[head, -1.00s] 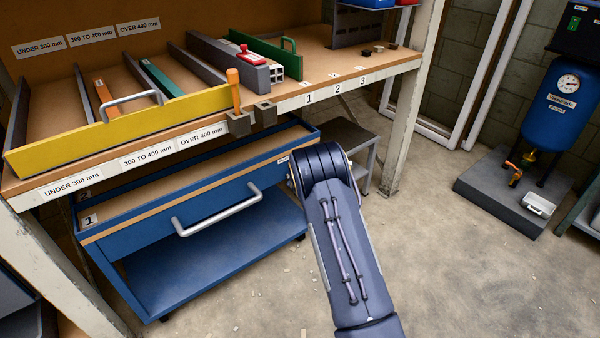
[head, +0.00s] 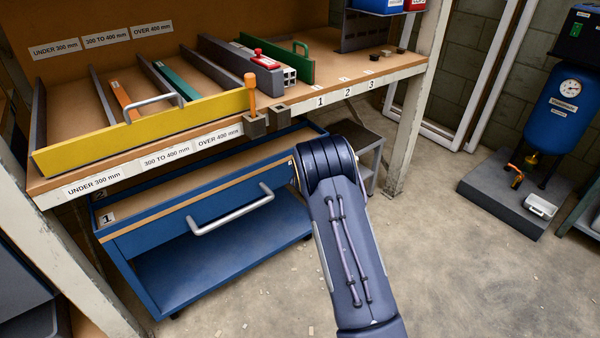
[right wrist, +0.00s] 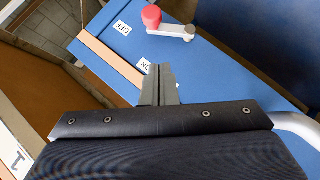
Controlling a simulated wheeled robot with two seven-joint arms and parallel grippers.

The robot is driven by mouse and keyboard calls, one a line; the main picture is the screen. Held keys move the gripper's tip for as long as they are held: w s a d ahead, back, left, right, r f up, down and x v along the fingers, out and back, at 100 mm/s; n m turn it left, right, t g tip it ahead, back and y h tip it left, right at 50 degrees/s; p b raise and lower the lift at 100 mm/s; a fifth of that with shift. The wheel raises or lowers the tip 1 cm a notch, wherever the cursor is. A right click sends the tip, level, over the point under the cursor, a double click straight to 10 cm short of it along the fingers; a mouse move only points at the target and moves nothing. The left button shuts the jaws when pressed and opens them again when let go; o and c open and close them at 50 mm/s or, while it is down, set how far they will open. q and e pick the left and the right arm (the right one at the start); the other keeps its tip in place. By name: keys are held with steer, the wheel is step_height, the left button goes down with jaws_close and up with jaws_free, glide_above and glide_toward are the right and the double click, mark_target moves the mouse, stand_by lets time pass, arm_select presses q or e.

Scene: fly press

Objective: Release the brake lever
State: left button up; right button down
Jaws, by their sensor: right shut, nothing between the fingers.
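The brake lever (right wrist: 172,26) shows in the right wrist view, a short grey arm with a red knob at its left end. It is mounted on a blue panel (right wrist: 235,75). The knob lies nearest the OFF label (right wrist: 122,28); the ON label (right wrist: 143,65) is lower, just beside my fingertips. My right gripper (right wrist: 160,70) is shut and empty, its tips below the lever in the picture and apart from it. In the head view my right arm comes in from below and its gripper is hidden. My left gripper is in neither current view.
A blue trolley with a drawer handle (head: 232,210) stands under a wooden bench. The bench carries a yellow fence (head: 150,130), an orange upright handle (head: 251,97) and several bars. A blue tank (head: 563,105) stands at right. The floor between is open.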

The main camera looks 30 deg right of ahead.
steer(key=p+v, duration=0.1)
steer(key=v, duration=0.7)
steer(key=shift+s+p, duration=0.3)
steer(key=shift+p, duration=0.1)
